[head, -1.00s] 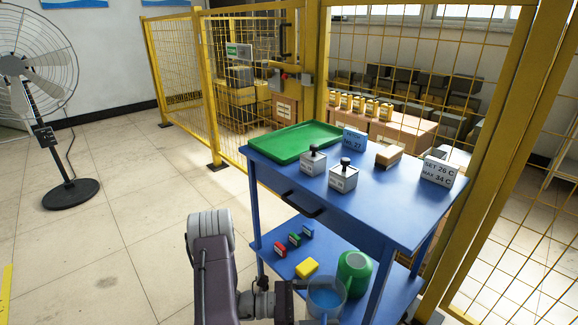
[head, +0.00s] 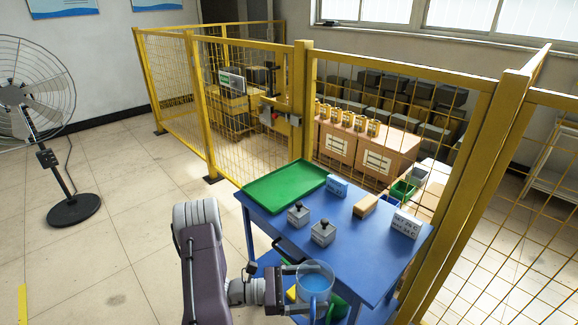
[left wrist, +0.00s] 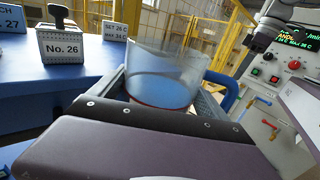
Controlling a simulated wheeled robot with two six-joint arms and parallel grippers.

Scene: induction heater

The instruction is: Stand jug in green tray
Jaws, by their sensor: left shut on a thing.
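The jug (head: 315,281) is clear with blue liquid inside and a blue handle. My left gripper (head: 298,290) is shut on it and holds it upright in front of the blue cart's near edge, at about the height of the top. In the left wrist view the jug (left wrist: 160,82) sits between the fingers (left wrist: 165,105). The green tray (head: 284,187) lies flat and empty on the far left part of the cart top, away from the jug. My right gripper does not show in the head view.
On the blue cart top (head: 350,238) stand two grey stamp blocks (head: 299,214) (head: 323,232), a blue sign (head: 337,185), a wooden-looking block (head: 365,206) and a white sign (head: 406,223). Yellow mesh fencing (head: 400,125) rises behind the cart. A fan (head: 45,120) stands far left.

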